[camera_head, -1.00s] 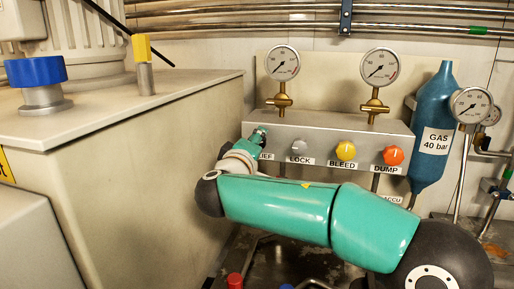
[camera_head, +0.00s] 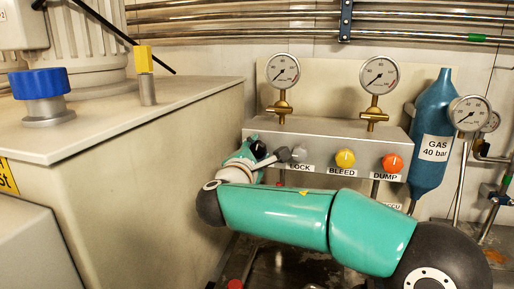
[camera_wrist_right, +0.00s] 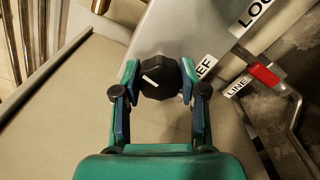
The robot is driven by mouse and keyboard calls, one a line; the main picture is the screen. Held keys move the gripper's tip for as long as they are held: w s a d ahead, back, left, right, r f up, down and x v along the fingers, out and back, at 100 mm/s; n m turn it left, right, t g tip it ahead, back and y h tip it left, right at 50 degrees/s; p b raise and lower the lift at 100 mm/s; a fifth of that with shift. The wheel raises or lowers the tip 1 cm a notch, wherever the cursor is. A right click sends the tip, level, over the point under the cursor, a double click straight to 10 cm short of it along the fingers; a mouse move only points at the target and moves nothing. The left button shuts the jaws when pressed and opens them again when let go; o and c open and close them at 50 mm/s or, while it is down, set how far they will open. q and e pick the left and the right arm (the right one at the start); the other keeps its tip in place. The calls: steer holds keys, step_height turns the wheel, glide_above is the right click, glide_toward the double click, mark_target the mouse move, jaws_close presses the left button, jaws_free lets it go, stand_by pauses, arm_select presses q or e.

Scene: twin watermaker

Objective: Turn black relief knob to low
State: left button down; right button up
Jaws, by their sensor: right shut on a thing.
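The black relief knob (camera_wrist_right: 158,78) is round with a white pointer line across its face, which lies slanted in the right wrist view. My right gripper (camera_wrist_right: 158,82) has one finger on each side of the knob and is shut on it. In the head view the knob (camera_head: 258,149) shows at the left end of the grey panel (camera_head: 330,135), partly hidden by my right gripper (camera_head: 264,152). The label beside the knob is partly covered; "EF" shows in the wrist view. My left gripper is not in view.
To the right on the panel are a grey LOCK knob (camera_head: 299,154), a yellow BLEED knob (camera_head: 345,158) and an orange DUMP knob (camera_head: 392,162). Two gauges stand above. A large beige cabinet (camera_head: 180,150) is close on the left. A red-handled lever (camera_wrist_right: 264,75) is below the panel.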

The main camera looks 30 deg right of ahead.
steer(key=shift+a+f+n+p, duration=0.1)
steer(key=shift+f+n+p, duration=0.1)
steer(key=shift+n, duration=0.45)
steer(key=shift+f+n+p, duration=0.1)
steer(key=shift+n+p, duration=0.1)
steer(key=shift+n, duration=0.45)
steer(key=o, duration=1.1)
steer(key=shift+w, duration=0.15)
steer(key=shift+o, duration=0.2)
steer(key=shift+r, duration=0.1)
steer(key=v, duration=1.2)
